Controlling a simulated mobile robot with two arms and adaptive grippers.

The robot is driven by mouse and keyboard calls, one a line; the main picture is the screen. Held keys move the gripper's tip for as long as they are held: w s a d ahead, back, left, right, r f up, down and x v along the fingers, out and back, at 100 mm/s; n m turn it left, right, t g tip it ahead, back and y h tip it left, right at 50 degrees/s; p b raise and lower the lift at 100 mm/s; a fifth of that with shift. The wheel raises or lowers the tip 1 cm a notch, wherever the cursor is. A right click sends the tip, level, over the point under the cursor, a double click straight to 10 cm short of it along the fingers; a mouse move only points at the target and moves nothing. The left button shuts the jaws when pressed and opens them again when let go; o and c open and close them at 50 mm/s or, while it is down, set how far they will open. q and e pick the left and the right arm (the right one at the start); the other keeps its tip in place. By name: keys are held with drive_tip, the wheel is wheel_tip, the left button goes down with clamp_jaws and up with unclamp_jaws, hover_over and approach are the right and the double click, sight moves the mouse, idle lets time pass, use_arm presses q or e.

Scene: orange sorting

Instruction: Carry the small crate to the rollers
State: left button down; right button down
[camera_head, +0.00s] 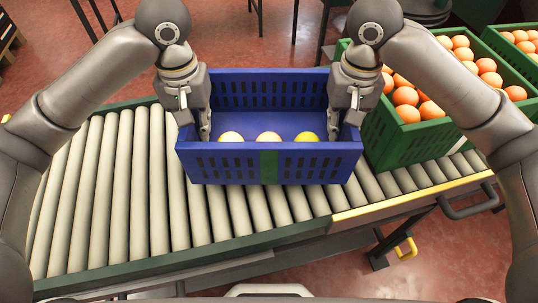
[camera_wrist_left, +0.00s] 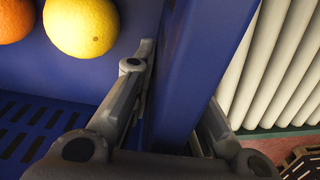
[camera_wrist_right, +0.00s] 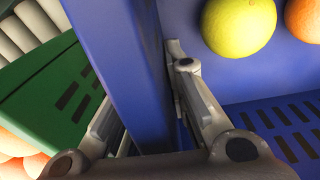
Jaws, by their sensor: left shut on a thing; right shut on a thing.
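The small crate (camera_head: 222,163) is blue with slotted walls and a green patch on its near side. It is upright over the rollers (camera_head: 148,185); I cannot tell whether it touches them. Three fruits lie inside: a pale yellow one (camera_head: 231,137), an orange one (camera_head: 269,137) and a yellow-green one (camera_head: 307,137). My left gripper (camera_head: 205,130) is shut on the crate's left wall, with a finger on each side of it in the left wrist view (camera_wrist_left: 165,95). My right gripper (camera_head: 333,128) is shut on the right wall, which also shows in the right wrist view (camera_wrist_right: 130,60).
A green crate (camera_head: 388,145) full of oranges stands close to the right of the blue crate. Another green crate (camera_head: 500,45) of oranges is at the far right. The rollers to the left are bare. A yellow-edged rail (camera_head: 415,200) runs along the front right.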

use_arm(q)
drive_tip(key=shift+a+f, duration=0.1)
use_arm(e)
drive_tip(key=shift+d+f, duration=0.1)
